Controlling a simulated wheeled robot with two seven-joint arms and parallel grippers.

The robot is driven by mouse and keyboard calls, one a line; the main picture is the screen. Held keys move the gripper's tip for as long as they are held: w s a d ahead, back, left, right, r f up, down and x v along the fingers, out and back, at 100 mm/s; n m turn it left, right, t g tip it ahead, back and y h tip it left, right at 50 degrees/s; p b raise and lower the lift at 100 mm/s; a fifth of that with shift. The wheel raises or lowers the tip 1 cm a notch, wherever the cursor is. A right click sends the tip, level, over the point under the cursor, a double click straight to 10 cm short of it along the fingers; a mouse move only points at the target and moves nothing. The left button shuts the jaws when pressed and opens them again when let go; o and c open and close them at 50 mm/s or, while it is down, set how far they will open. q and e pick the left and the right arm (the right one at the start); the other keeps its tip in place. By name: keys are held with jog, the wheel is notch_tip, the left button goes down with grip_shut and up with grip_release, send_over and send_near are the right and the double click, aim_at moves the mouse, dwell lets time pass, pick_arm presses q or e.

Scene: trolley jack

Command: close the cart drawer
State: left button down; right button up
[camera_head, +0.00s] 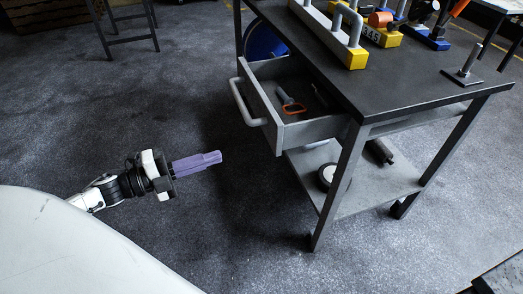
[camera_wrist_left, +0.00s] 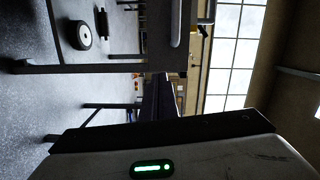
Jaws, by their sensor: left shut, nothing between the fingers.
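The grey cart drawer (camera_head: 310,129) sticks out from the left side of the cart (camera_head: 415,85), under its dark top. Its front carries a pale bar handle (camera_head: 239,104). A tool with an orange handle (camera_head: 293,107) lies inside it. My left gripper (camera_head: 219,157), with purple fingers, is shut and empty. In the head view it is to the left of and below the handle, apart from it, pointing right. The left wrist view is turned sideways; the drawer handle (camera_wrist_left: 176,24) seems to show at its top. My right gripper is not in view.
The cart's lower shelf (camera_head: 372,187) holds a round wheel-like part (camera_head: 327,176) and a dark tool. Yellow-ended bars (camera_head: 356,58) and other hardware stand on the cart top. A dark stool frame (camera_head: 125,20) is at the back left. Open floor lies around my gripper.

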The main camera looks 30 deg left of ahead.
aim_at(274, 138)
pick_arm(q)
jog(key=w+d+m, duration=0.1)
jog(key=w+d, duration=0.2)
jog(key=w+d+r+m+h+b, duration=0.1)
jog(key=w+d, duration=0.1)
jog(key=w, duration=0.2)
jog(key=w+d+m+g, duration=0.1)
jog(key=w+d, duration=0.2)
jog(key=shift+w+d+r+h, duration=0.2)
jog(key=shift+d+r+h, duration=0.1)
jog(key=shift+r+h, duration=0.1)
jog(key=shift+w, duration=0.15)
